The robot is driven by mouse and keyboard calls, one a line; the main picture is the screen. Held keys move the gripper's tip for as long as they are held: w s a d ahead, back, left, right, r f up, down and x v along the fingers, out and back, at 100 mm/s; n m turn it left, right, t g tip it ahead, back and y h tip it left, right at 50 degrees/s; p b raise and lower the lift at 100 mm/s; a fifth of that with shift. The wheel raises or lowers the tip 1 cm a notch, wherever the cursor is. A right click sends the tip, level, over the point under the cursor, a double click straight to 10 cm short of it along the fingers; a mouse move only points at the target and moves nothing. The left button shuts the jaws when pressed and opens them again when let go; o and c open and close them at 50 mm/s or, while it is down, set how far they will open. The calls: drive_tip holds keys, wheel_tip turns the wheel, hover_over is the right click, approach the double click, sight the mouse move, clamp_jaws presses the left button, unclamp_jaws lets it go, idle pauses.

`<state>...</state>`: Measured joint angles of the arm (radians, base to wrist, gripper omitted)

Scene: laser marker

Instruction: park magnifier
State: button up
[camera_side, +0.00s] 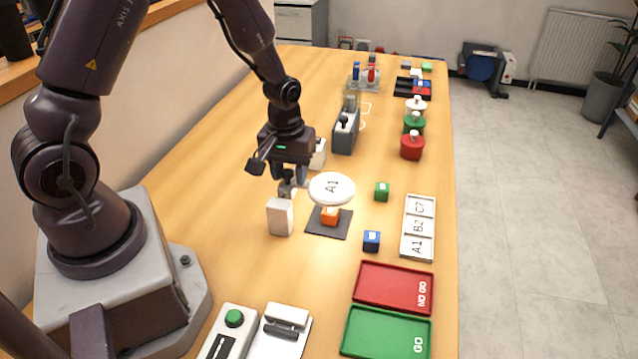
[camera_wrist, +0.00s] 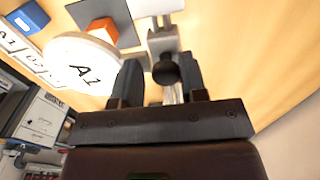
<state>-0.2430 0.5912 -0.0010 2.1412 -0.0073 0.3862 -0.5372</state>
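The magnifier's white disc (camera_side: 332,188) shows the letters A1 and sits over an orange cube (camera_side: 329,215) on a dark square pad (camera_side: 343,228). The disc also shows in the wrist view (camera_wrist: 82,62), with the orange cube (camera_wrist: 103,30) beside it. The magnifier's white block base (camera_side: 280,217) stands left of the pad, with a grey clamp piece above it. My gripper (camera_side: 289,178) is just above this base, pointing down. In the wrist view its fingers (camera_wrist: 160,82) are apart, either side of a black round knob (camera_wrist: 165,70). I see no firm grip on the knob.
A blue cube (camera_side: 371,240) and green cube (camera_side: 382,191) lie right of the pad, near a label tray (camera_side: 405,256). Red (camera_side: 380,284) and green (camera_side: 375,338) trays lie in front. A grey device (camera_side: 345,138) stands behind. Bare table lies left of the base.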

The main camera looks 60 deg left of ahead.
drive_tip(key=shift+w+a+f, duration=0.2)
drive_tip(key=shift+a+f, duration=0.05)
drive_tip(key=shift+a, duration=0.35)
drive_tip(key=shift+w+a+f, duration=0.2)
drive_tip(key=shift+a, duration=0.4)
drive_tip(key=shift+w+a, duration=2.8)
drive_tip(key=shift+a, duration=0.05)
drive_tip(key=o, duration=0.6)
drive_tip(key=shift+c, duration=0.2)
drive_tip(key=shift+d, duration=0.1)
drive_tip(key=shift+w+d, duration=0.1)
drive_tip(key=shift+w, duration=0.05)
wheel_tip(320, 180, up, 7)
drive_tip(key=shift+w+r, duration=0.15)
